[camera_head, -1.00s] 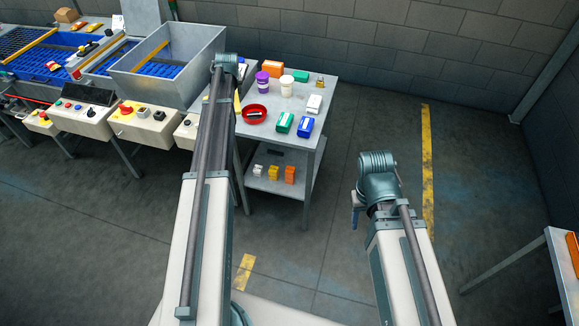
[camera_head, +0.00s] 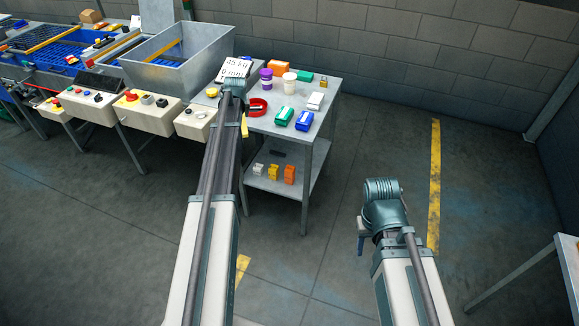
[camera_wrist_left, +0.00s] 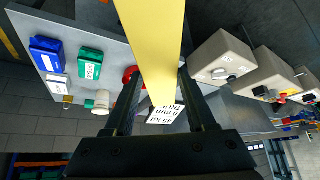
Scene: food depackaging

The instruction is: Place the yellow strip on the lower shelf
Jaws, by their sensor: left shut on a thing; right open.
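The yellow strip (camera_wrist_left: 158,45) is held by my left gripper (camera_wrist_left: 158,92) and runs up out of the left wrist view. In the head view only a small piece of the strip (camera_head: 244,128) shows beside my left forearm, at the table's left front edge. The left fingers are hidden there behind the wrist. The lower shelf (camera_head: 278,188) is under the grey table and bears a small white, a yellow and an orange item. My right gripper (camera_head: 361,243) hangs over the floor, right of the table, open and mostly hidden by its wrist.
The table top (camera_head: 322,90) bears a red bowl (camera_head: 257,108), green box (camera_head: 284,117), blue box (camera_head: 304,121), tubs and a printed sign (camera_head: 233,70). A metal bin (camera_head: 180,65) and control boxes (camera_head: 150,115) stand left.

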